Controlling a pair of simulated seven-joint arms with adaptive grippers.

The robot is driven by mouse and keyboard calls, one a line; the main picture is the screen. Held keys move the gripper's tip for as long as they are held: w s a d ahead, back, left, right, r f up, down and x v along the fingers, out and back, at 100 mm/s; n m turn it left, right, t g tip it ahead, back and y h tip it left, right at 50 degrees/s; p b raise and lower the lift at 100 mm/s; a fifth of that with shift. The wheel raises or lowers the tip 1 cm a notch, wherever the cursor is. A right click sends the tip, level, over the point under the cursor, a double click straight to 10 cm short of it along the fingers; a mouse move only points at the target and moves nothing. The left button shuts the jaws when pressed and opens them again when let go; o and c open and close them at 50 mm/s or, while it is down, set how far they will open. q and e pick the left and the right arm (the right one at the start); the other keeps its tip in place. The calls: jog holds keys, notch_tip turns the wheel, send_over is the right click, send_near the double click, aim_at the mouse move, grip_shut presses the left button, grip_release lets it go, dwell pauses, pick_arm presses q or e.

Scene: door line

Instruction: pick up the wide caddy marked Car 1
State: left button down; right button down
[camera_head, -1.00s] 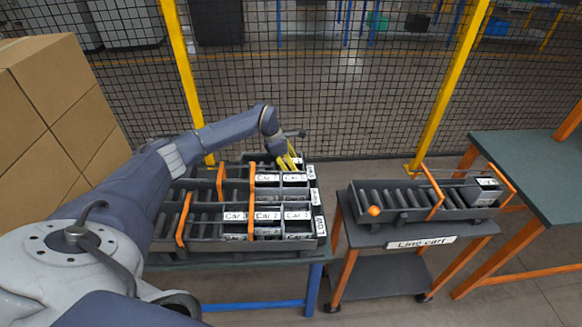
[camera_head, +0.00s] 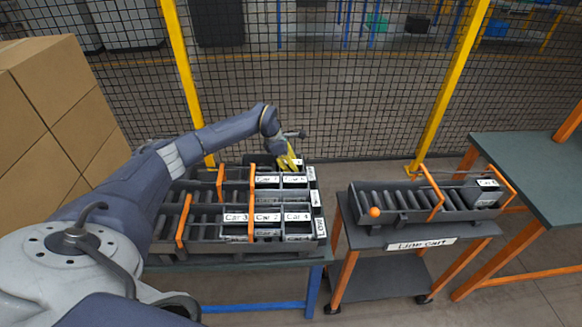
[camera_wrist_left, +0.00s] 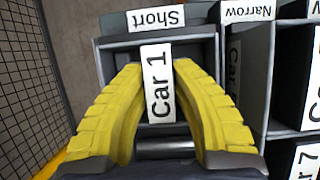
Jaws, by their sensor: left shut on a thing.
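My left gripper (camera_head: 289,162) is at the far right corner of the rack, pointing down. In the left wrist view its yellow fingers (camera_wrist_left: 158,70) are shut on a caddy whose upright white label reads Car 1 (camera_wrist_left: 158,85). This caddy sits in the lane whose end label reads Short (camera_wrist_left: 156,18). Its lower body is partly hidden by the fingers. A neighbouring lane is labelled Narrow (camera_wrist_left: 247,10). In the head view the fingers cover most of the held caddy. My right gripper is not in view.
The roller rack (camera_head: 204,227) holds several dark caddies, including Car 2 (camera_head: 267,217), Car 3 (camera_head: 236,217) and Car 4 (camera_head: 297,216). Right of it, the line cart (camera_head: 421,243) carries a roller tray with one caddy (camera_head: 483,194). Mesh fencing (camera_head: 340,100) stands behind; cartons (camera_head: 60,120) stand left.

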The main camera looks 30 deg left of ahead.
pick_arm(q)
notch_tip(320, 180, up, 25)
dwell(1.0)
